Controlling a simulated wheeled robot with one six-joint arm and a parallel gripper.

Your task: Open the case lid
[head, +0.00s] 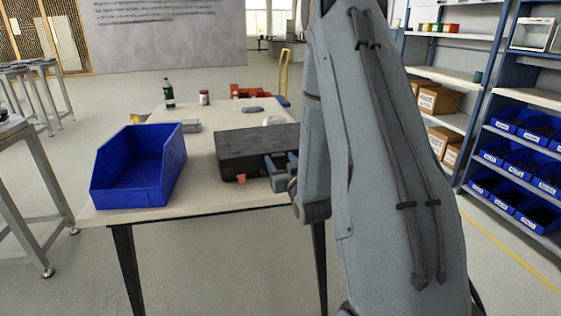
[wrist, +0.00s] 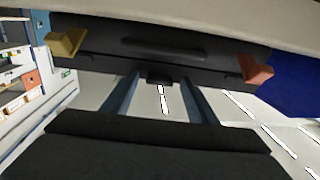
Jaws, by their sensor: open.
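The black case (head: 250,148) lies on the table with its lid down. An orange latch (head: 240,178) shows on its front. In the wrist view, the case front (wrist: 180,48) spans the top, with a gold latch (wrist: 67,42) at left and the orange latch (wrist: 255,70) at right. I cannot tell whether the latches are released. My gripper (head: 279,164) is at the case's front, its blue fingers apart. In the wrist view, a small black tab (wrist: 160,78) on the case edge shows between the fingertips (wrist: 161,74). My arm hides the case's right end.
A blue bin (head: 128,172) stands left of the case on the table (head: 205,180). Shelves with blue bins (head: 512,155) stand at the right.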

